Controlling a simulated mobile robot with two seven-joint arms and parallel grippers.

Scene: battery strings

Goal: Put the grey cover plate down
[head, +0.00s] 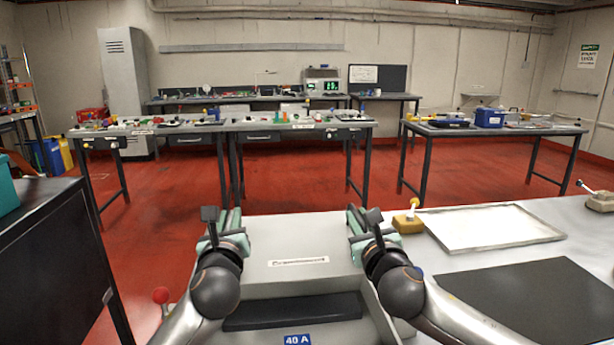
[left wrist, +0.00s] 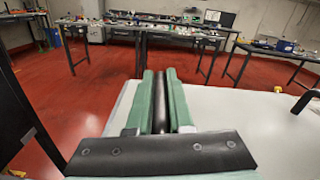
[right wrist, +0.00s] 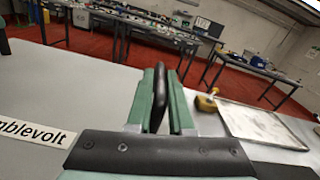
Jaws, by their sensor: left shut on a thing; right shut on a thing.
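The grey cover plate (head: 305,235) is in the middle front of the head view, with a white label (head: 298,262) on it. The right wrist view shows part of the plate (right wrist: 65,85) and the label's end, "mblevolt". My left gripper (head: 231,216) is shut on a black handle (left wrist: 160,100) at the plate's left side. My right gripper (head: 356,214) is shut on another black handle (right wrist: 155,98) at its right side. The plate looks about level. I cannot tell whether its underside touches anything.
A bench (head: 585,235) to the right carries a shallow metal tray (head: 487,228), a black mat (head: 535,300) and a yellow-based switch (head: 408,223). A dark cabinet (head: 50,270) stands at the left. Below the plate is a grey unit marked "40 A" (head: 297,340). Open red floor lies beyond.

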